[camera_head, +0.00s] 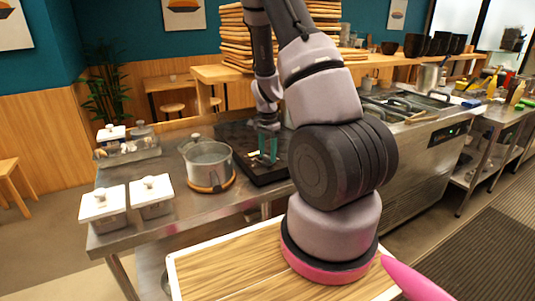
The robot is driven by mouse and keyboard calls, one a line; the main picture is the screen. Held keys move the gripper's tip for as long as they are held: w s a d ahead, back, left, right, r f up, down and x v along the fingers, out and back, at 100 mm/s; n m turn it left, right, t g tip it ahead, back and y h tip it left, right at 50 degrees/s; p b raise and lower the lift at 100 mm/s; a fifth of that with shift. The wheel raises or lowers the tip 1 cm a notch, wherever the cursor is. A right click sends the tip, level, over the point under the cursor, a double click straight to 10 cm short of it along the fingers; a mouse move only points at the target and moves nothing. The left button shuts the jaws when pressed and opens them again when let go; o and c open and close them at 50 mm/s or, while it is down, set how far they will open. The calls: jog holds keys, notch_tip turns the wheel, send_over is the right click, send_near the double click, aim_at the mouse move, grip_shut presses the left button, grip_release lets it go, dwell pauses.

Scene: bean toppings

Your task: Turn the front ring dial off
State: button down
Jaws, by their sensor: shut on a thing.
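A black cooktop (235,136) lies on the steel counter, partly behind my arm. My gripper (267,160), with teal fingers, points down at the cooktop. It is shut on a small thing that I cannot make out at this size. No dial can be told apart; the front ring dial may be hidden by the fingers or my arm. A steel pot (207,158) with a lid stands on an orange-rimmed base just left of the cooktop.
Two white-lidded containers (102,203) (151,191) stand at the front left of the steel counter (185,212). A tray (130,155) with small containers is at the back left. Stacked wooden boards (233,35) rise on the shelf behind. A steel worktop unit (425,160) stands to the right.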

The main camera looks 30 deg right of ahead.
jog(key=n, duration=0.4)
jog(key=shift+n, duration=0.3)
jog(key=n, duration=0.4)
jog(key=shift+n, duration=0.4)
jog(key=shift+c, duration=1.4)
grip_release()
notch_tip(320, 180, up, 11)
